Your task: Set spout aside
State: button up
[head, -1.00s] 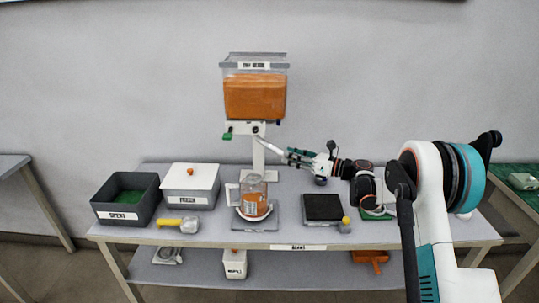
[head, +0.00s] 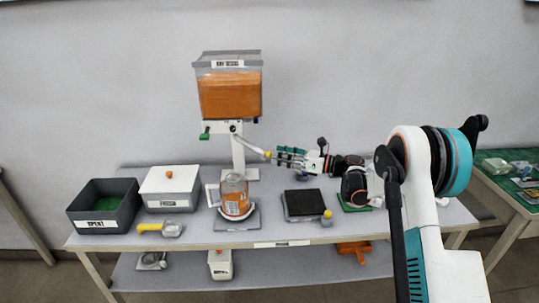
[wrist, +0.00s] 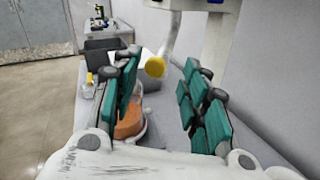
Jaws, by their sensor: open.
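The spout (head: 250,146) is a thin pale tube with a yellow tip. It slopes down to the right from the stand under the canister of orange contents (head: 230,96). In the wrist view the spout (wrist: 170,36) points its yellow end toward me, between the open fingers. My gripper (head: 276,156) has green pads and is just right of the spout's tip. My gripper (wrist: 162,75) is open and empty in the wrist view, with the spout's tip beyond the fingertips, seemingly apart from them.
A glass jug with orange contents (head: 235,200) stands below the canister. A dark open bin (head: 105,205), a white lidded box (head: 170,187) and a yellow-handled scoop (head: 160,229) are at the left.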

jog(key=s+d+b, duration=0.1)
jog(key=s+d, duration=0.6)
jog(key=d, duration=0.3)
jog(key=shift+d+b, duration=0.3)
jog(key=shift+b, duration=0.05)
dwell(1.0)
jog(key=shift+r, duration=0.1)
